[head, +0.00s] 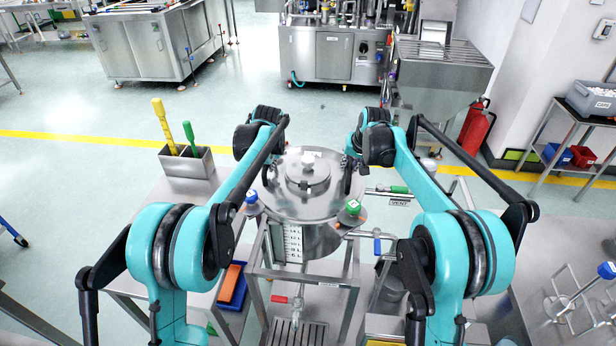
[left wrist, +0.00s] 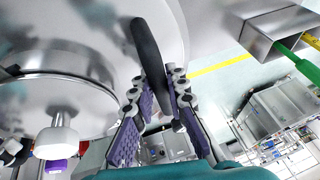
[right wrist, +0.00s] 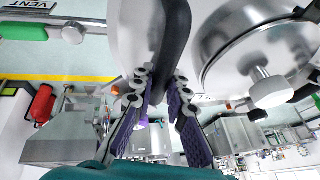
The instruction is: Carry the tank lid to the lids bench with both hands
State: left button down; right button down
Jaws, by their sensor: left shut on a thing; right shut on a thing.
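The round steel tank lid (head: 290,195) lies level over the steel tank (head: 308,240), with a smaller raised cover and a white knob (head: 308,158) on top. I cannot tell whether a gap separates lid and tank. My left gripper (head: 268,172) is at the lid's left side, its purple pads shut on a black lid handle (left wrist: 147,45). My right gripper (head: 349,170) is at the right side, shut on the other black handle (right wrist: 174,40). Arm links partly hide both grippers in the head view. The lids bench cannot be told for certain.
A steel holder (head: 188,163) with yellow and green-handled brushes stands on a bench at left. A pipe with a green VENT handle (head: 398,190) is right of the tank. A red extinguisher (head: 475,127) stands by the wall. Open floor lies behind the tank.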

pick_arm(q)
jog(key=shift+r, duration=0.15)
pick_arm(e)
jog(key=shift+r, duration=0.15)
